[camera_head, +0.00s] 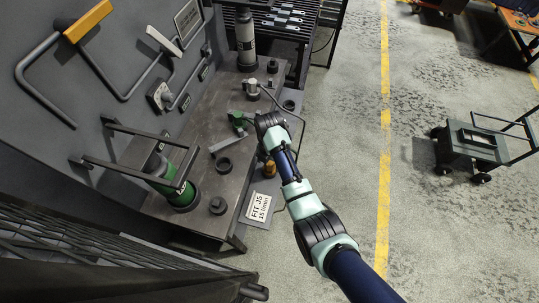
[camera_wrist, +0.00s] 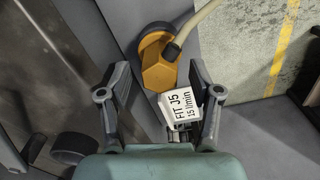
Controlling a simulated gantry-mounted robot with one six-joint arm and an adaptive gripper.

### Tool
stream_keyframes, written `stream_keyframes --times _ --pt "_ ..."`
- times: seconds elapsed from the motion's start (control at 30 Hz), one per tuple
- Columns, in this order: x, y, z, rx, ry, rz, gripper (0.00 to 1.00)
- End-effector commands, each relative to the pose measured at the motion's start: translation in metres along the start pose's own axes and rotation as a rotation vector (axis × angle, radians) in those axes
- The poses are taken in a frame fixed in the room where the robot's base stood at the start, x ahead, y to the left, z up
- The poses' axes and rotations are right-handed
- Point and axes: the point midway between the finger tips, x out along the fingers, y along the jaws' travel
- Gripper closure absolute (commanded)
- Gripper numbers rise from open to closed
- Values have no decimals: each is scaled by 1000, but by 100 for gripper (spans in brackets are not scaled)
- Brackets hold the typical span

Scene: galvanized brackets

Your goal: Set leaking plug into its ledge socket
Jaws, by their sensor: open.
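An orange plug (camera_wrist: 158,68) with a pale hose (camera_wrist: 195,22) on it stands in the wrist view, beside a dark ring. In the head view the orange plug (camera_head: 269,169) is at the ledge's right edge, just below my wrist. My gripper (camera_wrist: 158,74) is open, with its fingers spread to either side of the plug's near end; I cannot tell whether they touch it. In the head view my fingers are not clearly visible. Which one is the plug's socket is unclear.
A green cylinder (camera_head: 181,190) stands left behind a dark handrail frame. A grey cylinder (camera_head: 245,42) stands at the far end. Open floor lies to the right.

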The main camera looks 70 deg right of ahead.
Motion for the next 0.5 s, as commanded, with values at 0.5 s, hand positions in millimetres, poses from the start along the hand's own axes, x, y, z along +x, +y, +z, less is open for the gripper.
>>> stream_keyframes --times 0.5 --pt "-96 1 1 0 -2 2 36"
